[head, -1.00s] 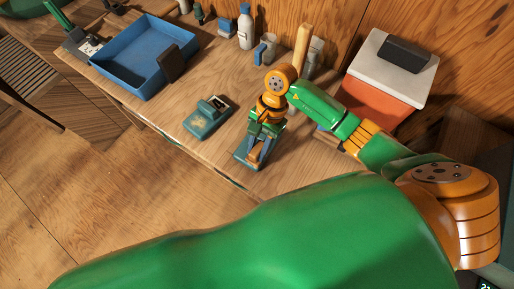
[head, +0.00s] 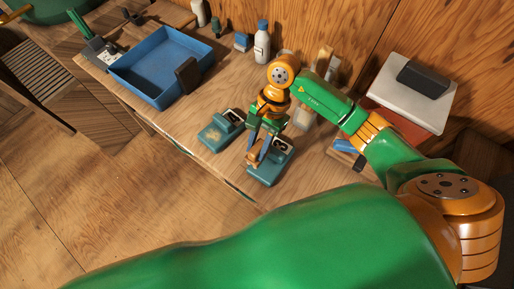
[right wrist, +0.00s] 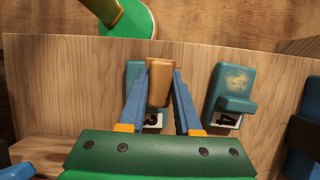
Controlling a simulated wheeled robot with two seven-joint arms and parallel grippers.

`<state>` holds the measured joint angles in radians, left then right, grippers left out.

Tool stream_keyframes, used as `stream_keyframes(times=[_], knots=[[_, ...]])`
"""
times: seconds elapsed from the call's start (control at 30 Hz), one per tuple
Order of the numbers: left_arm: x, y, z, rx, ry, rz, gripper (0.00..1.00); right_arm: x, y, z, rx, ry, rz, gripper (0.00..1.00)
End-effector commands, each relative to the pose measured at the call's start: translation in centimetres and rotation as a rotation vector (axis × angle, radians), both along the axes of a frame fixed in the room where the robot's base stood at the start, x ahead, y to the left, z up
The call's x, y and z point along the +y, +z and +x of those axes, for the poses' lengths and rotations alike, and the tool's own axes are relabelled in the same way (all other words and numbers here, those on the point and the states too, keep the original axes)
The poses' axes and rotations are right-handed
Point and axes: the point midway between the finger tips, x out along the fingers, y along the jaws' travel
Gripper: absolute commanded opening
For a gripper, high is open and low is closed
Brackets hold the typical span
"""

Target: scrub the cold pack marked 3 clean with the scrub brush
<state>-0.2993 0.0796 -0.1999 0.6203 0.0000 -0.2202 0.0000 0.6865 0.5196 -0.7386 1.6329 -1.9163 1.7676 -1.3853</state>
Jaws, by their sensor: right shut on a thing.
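The cold pack marked 3 (head: 268,171) is a teal block with a white label, lying on the wooden bench. In the right wrist view its teal edge (right wrist: 133,75) and partly hidden label show behind the brush. My right gripper (head: 257,150) points down over this pack. Its blue fingers (right wrist: 160,88) are shut on the scrub brush (right wrist: 160,80), of which a brown wooden block shows. The brush is at the pack's upper face; I cannot tell whether they touch. Any dirt on this pack is hidden. My left gripper is not in view.
A second teal cold pack, marked 4 (right wrist: 236,77), lies close beside it with a tan stain; it also shows in the head view (head: 213,134). A blue tray (head: 122,73), a white bottle (head: 262,45) and a red box with a pale lid (head: 402,88) stand around.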

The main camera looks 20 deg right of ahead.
Motion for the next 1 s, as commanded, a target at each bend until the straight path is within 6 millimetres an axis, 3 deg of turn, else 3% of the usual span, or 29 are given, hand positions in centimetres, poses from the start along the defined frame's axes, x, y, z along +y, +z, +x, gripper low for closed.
stream_keyframes(times=[0.3,1.0], knots=[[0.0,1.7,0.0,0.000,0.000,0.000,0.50,-0.1,2.8,0.3,-0.002,-0.010,0.000,0.00],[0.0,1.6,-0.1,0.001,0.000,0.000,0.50,-0.1,2.9,0.3,-0.001,-0.011,0.000,0.00]])
